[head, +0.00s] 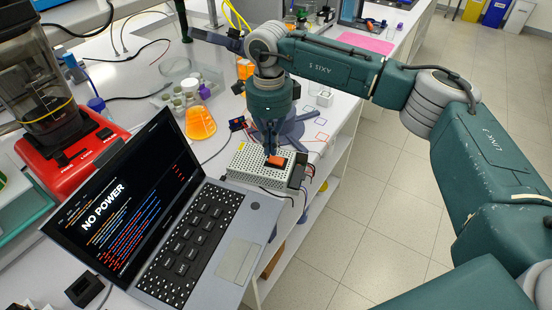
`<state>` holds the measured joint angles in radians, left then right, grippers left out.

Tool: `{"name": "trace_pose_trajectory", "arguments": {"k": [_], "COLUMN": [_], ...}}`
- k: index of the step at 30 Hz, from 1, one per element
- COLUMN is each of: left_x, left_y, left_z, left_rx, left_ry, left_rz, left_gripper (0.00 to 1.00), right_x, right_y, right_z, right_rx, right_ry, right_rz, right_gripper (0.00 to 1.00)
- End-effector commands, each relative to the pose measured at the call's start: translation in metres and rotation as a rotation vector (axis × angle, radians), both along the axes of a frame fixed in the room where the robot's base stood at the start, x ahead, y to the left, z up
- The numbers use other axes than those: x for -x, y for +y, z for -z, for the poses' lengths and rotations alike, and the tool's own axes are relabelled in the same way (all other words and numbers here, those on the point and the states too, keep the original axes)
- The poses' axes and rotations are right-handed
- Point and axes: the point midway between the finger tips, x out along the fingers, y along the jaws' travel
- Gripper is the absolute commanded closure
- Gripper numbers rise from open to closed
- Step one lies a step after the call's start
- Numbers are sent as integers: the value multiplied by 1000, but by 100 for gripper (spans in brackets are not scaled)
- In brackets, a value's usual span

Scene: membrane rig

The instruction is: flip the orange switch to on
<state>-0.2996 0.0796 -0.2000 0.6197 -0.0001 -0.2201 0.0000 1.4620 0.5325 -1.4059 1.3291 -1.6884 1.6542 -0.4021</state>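The orange switch (277,161) sits on top of a perforated metal power supply box (250,170) at the bench's right edge. My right gripper (271,151) points straight down from above, with its fingertips at or just over the switch. The fingers look close together, with nothing seen between them. They hide part of the switch, so I cannot tell which way it is tipped or whether they touch it. A laptop (150,215) beside the box shows "NO POWER" on its screen. My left gripper is not in view.
A red machine (75,150) stands at the left. An orange tray (201,122), small cups (180,100) and cables lie behind the box. Other bench clutter is at the back. The floor (350,220) right of the bench is clear.

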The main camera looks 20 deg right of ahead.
Motion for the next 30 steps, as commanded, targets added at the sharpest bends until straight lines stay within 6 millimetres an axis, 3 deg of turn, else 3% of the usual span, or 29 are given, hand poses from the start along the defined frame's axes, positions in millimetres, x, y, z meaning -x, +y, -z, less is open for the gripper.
{"name": "trace_pose_trajectory", "arguments": {"k": [30], "left_x": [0], "left_y": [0], "left_z": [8], "left_rx": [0], "left_ry": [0], "left_rz": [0], "left_gripper": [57], "right_x": [0], "right_y": [0], "right_z": [11], "right_rx": [0], "right_ry": [0], "right_rz": [0], "right_gripper": [100]}}
